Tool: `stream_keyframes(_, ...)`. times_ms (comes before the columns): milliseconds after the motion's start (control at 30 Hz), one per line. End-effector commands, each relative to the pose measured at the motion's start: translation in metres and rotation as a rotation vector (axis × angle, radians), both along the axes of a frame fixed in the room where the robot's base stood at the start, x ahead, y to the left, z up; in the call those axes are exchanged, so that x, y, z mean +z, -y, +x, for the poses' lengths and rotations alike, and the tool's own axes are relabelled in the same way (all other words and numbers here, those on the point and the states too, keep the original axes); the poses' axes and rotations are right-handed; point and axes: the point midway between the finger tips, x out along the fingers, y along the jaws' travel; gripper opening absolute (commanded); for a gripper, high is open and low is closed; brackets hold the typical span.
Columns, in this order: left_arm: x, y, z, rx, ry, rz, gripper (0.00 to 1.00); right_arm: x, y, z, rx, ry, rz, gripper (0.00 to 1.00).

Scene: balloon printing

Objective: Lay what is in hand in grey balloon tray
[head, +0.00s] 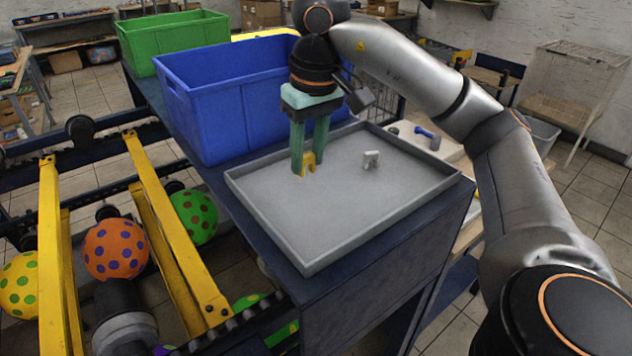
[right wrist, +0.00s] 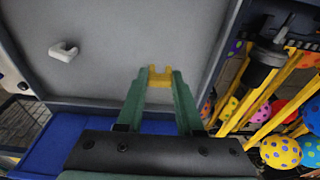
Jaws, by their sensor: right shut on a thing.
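The grey balloon tray (head: 330,220) lies on the dark bench, in front of the blue crate. My right gripper (head: 308,167) hangs over the tray's back left part, pointing down. Its green fingers are shut on a small yellow clip-like piece (head: 308,163). The yellow piece also shows between the fingertips in the right wrist view (right wrist: 160,77). I cannot tell whether it touches the tray floor. My left gripper is not in view.
A blue crate (head: 220,110) stands directly behind the tray, with a green crate (head: 175,38) farther back. Yellow rails (head: 165,230) and spotted balloons (head: 115,248) are at the left. The tray's front floor is clear.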

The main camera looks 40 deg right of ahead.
Motion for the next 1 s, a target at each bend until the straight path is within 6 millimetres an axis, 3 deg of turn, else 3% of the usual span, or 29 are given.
stream_keyframes(33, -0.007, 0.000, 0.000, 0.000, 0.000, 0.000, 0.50, -0.010, 0.005, 0.000, -0.003, -0.003, 0.001, 0.00)
stream_keyframes(300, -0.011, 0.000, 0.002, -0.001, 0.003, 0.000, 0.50, -0.028, 0.022, 0.003, -0.003, -0.003, 0.000, 0.00)
stream_keyframes(500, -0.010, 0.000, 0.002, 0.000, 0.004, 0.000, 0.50, -0.053, 0.021, 0.003, 0.000, -0.001, -0.001, 0.00)
stream_keyframes(900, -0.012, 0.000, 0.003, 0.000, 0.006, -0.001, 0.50, -0.059, 0.021, 0.004, 0.000, 0.000, 0.000, 0.00)
stream_keyframes(933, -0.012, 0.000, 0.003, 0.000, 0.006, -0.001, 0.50, -0.059, 0.021, 0.004, 0.000, 0.001, 0.000, 0.37)
stream_keyframes(1000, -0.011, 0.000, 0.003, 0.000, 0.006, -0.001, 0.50, -0.058, 0.021, 0.004, 0.000, 0.001, 0.000, 0.45)
